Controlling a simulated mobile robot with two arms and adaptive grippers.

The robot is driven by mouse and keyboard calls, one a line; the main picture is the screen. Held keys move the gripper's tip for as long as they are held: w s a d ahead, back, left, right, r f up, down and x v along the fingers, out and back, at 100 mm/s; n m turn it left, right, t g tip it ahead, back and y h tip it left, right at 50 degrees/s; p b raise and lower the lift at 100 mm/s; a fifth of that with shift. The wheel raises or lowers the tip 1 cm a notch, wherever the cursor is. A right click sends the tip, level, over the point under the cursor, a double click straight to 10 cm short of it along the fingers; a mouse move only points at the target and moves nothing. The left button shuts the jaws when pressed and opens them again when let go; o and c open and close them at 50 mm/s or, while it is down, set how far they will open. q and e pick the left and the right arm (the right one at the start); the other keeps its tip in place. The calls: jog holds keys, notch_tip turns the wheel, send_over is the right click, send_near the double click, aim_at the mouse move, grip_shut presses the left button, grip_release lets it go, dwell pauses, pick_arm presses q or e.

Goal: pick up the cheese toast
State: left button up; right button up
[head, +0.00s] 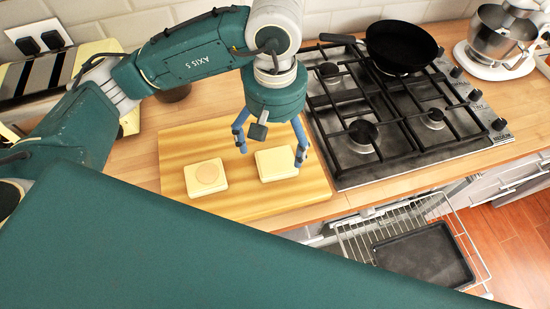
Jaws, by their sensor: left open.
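Two pale yellow, toast-like squares rest on a wooden board (235,202). The left square (207,187) has a round, slightly darker piece on top. I cannot tell for certain which is the cheese toast. My left gripper (271,156) is open and points down over the right square. One finger is near its left side and the other near its right edge; contact is not clear. Nothing appears held. My right gripper does not show.
A gas hob (366,122) with a black pan (400,45) is right of the board. A stand mixer (497,40) stands at the far right. A toaster (45,72) is at the left. Below the counter, a wire rack (358,243) holding a dark tray (425,256) is pulled out.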

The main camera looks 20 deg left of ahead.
aim_at(276, 159)
pick_arm(q)
jog(key=shift+f, duration=0.8)
jog(key=shift+f+p, duration=0.3)
jog(key=shift+p, duration=0.05)
notch_tip(276, 159, down, 4)
jog(key=shift+d+f+p, duration=0.1)
jog(key=shift+p, duration=1.05)
jog(key=shift+f, duration=0.25)
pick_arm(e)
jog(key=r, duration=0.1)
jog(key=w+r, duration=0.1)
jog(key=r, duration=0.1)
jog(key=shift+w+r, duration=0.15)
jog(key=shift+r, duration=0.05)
pick_arm(q)
jog(key=c, duration=0.8)
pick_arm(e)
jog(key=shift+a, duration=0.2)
